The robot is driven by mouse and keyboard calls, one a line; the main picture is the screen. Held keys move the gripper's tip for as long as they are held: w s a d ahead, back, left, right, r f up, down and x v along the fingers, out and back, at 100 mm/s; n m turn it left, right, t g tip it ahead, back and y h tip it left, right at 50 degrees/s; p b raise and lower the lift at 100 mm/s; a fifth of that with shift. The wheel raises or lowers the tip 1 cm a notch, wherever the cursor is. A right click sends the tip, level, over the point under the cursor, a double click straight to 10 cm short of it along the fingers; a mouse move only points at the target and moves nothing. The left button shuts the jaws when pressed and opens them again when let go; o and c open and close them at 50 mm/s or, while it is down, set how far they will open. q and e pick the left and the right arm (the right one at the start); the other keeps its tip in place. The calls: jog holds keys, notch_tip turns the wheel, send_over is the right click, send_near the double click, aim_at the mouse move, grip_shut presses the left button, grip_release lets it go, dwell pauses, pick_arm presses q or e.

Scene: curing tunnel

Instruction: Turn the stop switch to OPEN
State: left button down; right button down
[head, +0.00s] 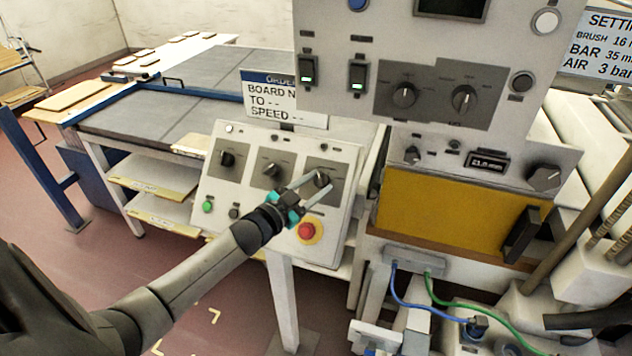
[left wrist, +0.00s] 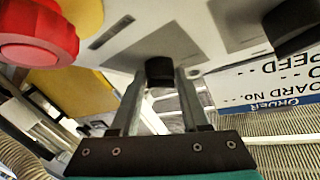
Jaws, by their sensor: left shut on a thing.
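The three-knob panel (head: 213,183) slopes below the order sign, with a black rotary knob on each of its grey plates. The knob at its right end, which I take for the stop switch (head: 321,179), is between the fingers of my left gripper (head: 323,182). In the left wrist view the dark knob (left wrist: 160,71) sits between the tips of my left gripper (left wrist: 160,78), which is shut on it. Its pointer and plate lettering are too small or hidden to read. My right gripper is not in view.
A red mushroom button (head: 306,231) on a yellow ring is just below the gripped knob; it looms close in the left wrist view (left wrist: 35,30). The middle knob (head: 271,170) is to the left. The upper control box (head: 430,50) overhangs at the right.

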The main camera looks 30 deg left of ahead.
pick_arm(q)
jog(key=shift+r, duration=0.1)
dwell(0.4)
jog(key=shift+c, duration=1.9)
grip_release()
jog(key=s+a, duration=0.2)
jog(key=s, duration=1.3)
jog(key=shift+r, duration=0.35)
